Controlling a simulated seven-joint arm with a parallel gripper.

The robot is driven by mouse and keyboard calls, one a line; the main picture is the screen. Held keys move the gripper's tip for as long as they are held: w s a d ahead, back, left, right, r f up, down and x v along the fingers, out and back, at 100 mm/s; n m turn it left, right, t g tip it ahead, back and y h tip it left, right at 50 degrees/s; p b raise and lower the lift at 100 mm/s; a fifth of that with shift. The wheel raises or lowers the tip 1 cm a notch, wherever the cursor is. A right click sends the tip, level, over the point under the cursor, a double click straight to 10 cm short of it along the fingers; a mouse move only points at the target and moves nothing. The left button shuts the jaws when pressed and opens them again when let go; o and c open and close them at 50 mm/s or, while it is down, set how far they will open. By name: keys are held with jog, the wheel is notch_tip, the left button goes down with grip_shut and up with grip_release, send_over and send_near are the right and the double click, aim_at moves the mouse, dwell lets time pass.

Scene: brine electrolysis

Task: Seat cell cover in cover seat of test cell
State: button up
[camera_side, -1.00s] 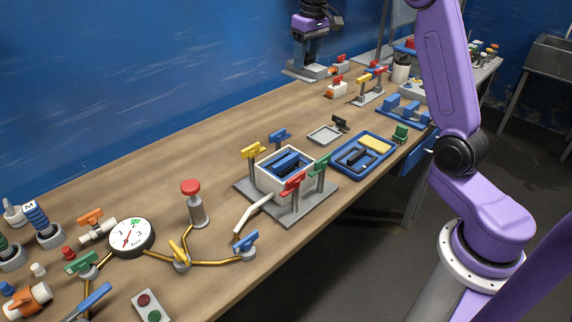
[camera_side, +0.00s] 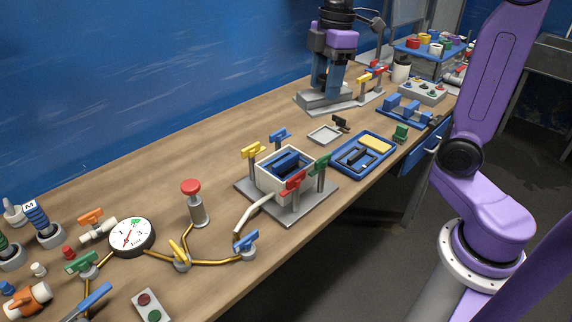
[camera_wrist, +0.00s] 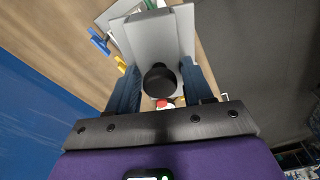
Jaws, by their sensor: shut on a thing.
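My gripper (camera_side: 326,88) has blue fingers shut on the black knob (camera_wrist: 160,80) of the cell cover. The cell cover is a flat grey plate (camera_wrist: 152,38), and in the side view (camera_side: 312,101) it hangs below the fingers near the back of the bench. Its gap above the bench cannot be told. The test cell (camera_side: 271,182) is a white open-topped box with blue parts inside. It stands on a grey base, nearer the camera than the cover.
A white hose (camera_side: 250,210), red-topped post (camera_side: 197,212) and gauge (camera_side: 131,237) stand left. Bare bench lies behind the cell.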

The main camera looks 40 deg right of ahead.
jog(key=s+a+f+n, duration=0.2)
jog(key=s+n, duration=0.2)
jog(key=s, duration=0.2)
send_over(285, 159)
jog(key=f, duration=1.3)
jog(key=shift+s+d+f, duration=0.15)
jog(key=shift+s+f, duration=0.1)
jog(key=shift+w+f, duration=0.15)
jog(key=shift+f, duration=1.65)
jog(key=shift+f, duration=0.15)
jog(key=o, duration=1.1)
jog(key=shift+o, duration=0.2)
